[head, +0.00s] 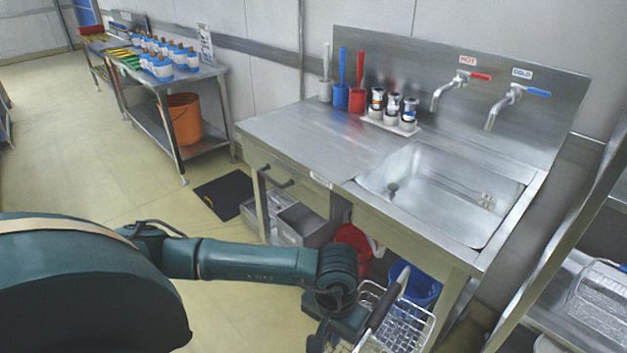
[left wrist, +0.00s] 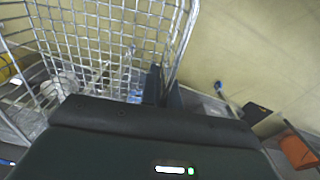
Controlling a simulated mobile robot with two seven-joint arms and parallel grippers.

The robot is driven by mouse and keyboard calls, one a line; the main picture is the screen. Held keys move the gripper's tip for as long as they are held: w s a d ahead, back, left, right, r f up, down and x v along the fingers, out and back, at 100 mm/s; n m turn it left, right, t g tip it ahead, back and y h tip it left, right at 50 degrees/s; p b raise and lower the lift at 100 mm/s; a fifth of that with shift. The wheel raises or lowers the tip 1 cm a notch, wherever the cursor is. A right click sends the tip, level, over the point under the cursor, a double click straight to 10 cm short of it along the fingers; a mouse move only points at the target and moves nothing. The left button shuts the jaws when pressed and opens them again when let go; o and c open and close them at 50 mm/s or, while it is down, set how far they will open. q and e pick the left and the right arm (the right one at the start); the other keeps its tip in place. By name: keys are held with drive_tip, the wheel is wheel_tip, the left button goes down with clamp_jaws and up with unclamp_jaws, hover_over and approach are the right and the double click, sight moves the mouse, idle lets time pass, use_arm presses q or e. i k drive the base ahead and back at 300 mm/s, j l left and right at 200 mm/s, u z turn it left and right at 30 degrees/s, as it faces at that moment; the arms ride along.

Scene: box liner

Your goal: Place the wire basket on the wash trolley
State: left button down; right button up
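The wire basket (head: 412,325) is at the bottom of the head view, in front of the sink unit. It has a metal mesh and a bar with a dark grip across it. Its mesh (left wrist: 115,30) fills the upper left of the left wrist view. My left gripper (head: 335,335) is at the basket's left side. In the left wrist view its fingers (left wrist: 165,92) are close together on the basket's rim wire, which runs between them. The basket's underside is cut off. I cannot identify the wash trolley for certain. My right gripper is out of view.
The steel sink unit (head: 300,140) stands ahead, with a blue bucket (head: 418,288) and red bucket (head: 352,240) beneath. At right is a metal frame with a shelf (head: 545,312) bearing another wire container (head: 600,300). A bench with bottles (head: 175,85) is far left.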

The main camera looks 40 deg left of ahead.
sight(315, 135)
drive_tip(key=j+z, duration=0.2)
drive_tip(key=j, duration=0.75)
drive_tip(key=j+z, duration=0.2)
drive_tip(key=j, duration=0.75)
drive_tip(key=j+z, duration=0.25)
drive_tip(key=j, duration=0.7)
drive_tip(key=k, duration=0.05)
